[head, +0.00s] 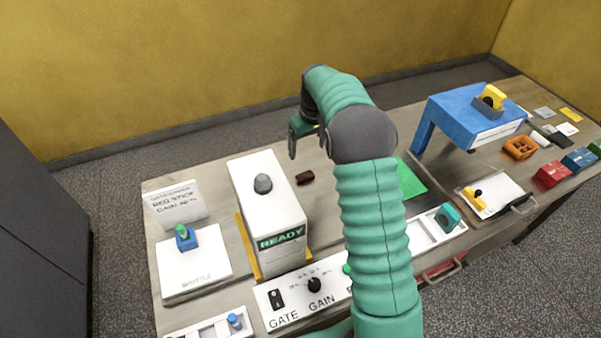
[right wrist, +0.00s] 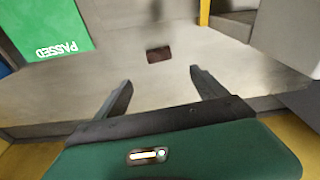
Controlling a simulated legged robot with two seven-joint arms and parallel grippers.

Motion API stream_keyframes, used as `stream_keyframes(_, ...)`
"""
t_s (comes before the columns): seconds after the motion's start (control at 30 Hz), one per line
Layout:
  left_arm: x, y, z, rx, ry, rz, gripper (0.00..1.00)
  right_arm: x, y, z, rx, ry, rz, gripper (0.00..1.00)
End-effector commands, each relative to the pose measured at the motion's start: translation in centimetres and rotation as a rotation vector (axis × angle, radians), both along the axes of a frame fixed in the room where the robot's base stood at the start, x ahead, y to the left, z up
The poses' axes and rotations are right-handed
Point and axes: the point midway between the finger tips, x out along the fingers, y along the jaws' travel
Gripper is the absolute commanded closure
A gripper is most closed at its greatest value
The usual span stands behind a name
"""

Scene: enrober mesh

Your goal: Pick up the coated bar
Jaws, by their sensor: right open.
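The coated bar (head: 305,178) is a small dark brown block lying on the bench, just right of the white machine that reads READY. In the right wrist view the bar (right wrist: 159,54) lies beyond my fingertips, roughly centred between them. My right gripper (head: 305,142) is above the bench behind the bar; part of it is hidden by my arm. In the right wrist view its two fingers (right wrist: 160,76) are spread apart with nothing between them. My left gripper is not seen.
The white READY machine (head: 266,205) stands left of the bar. A green mat (head: 409,182), marked PASSED in the right wrist view, lies to the right. A blue arch-like stand (head: 470,115) is farther right. A control panel (head: 290,300) is in front. Bench around the bar is clear.

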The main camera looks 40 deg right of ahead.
Motion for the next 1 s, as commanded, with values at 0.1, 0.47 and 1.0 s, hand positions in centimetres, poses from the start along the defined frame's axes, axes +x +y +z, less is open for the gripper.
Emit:
stream_keyframes(0.1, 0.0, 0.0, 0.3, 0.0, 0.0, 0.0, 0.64, 0.7, 0.0, -3.4, 0.002, 0.008, 0.002, 0.18)
stream_keyframes(0.47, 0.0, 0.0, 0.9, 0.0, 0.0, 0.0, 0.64, 1.4, -0.2, -9.1, 0.003, 0.007, 0.0, 0.18)
stream_keyframes(1.0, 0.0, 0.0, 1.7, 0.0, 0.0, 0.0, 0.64, 1.7, -0.5, -13.5, 0.001, 0.004, 0.002, 0.26)
